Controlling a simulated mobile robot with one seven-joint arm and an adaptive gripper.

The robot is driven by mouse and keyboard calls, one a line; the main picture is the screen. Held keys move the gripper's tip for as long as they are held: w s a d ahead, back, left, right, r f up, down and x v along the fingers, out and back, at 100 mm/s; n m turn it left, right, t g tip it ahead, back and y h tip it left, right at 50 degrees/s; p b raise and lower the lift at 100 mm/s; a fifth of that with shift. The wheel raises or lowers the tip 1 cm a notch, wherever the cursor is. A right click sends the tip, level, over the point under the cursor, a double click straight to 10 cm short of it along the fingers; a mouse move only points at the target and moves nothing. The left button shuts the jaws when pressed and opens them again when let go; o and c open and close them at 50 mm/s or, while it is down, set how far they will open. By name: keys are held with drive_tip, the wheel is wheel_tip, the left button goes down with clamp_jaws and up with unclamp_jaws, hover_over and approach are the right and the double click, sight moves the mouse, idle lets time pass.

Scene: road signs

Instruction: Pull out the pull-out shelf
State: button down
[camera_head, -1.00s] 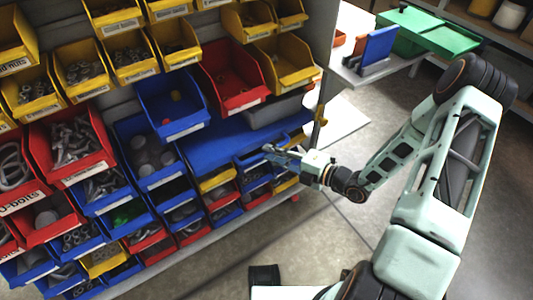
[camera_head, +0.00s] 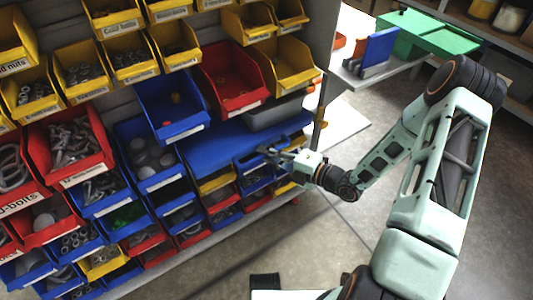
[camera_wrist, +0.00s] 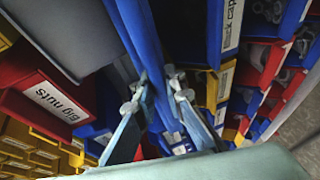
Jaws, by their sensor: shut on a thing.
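The pull-out shelf is a flat blue board (camera_head: 212,146) set in the bin rack, under the blue and red bins, in the head view. In the wrist view its long blue edge (camera_wrist: 143,38) runs down between my fingers. My gripper (camera_head: 270,150) is at the shelf's front edge, right of its middle. In the wrist view my gripper (camera_wrist: 156,95) has one finger on each side of the blue board and is shut on it. The exact contact at the fingertips is partly hidden.
Small blue bins (camera_head: 250,176) sit close below the shelf. A grey bin (camera_head: 272,112) stands at the shelf's back right, with a red bin (camera_head: 232,80) above. The floor (camera_head: 330,235) in front of the rack is open.

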drive_tip(key=shift+s+d, duration=0.1)
drive_tip(key=s+d+p, duration=0.2)
drive_tip(key=s+d, duration=0.4)
drive_tip(key=s, duration=0.2)
drive_tip(key=s+d+p, duration=0.3)
drive_tip(key=s+d, duration=0.2)
drive_tip(key=s, duration=0.4)
drive_tip(key=shift+s+d, duration=0.15)
drive_tip(key=shift+d, duration=0.2)
drive_tip(key=c, duration=2.2)
unclamp_jaws()
drive_tip(key=shift+c, duration=0.2)
drive_tip(key=v, duration=1.2)
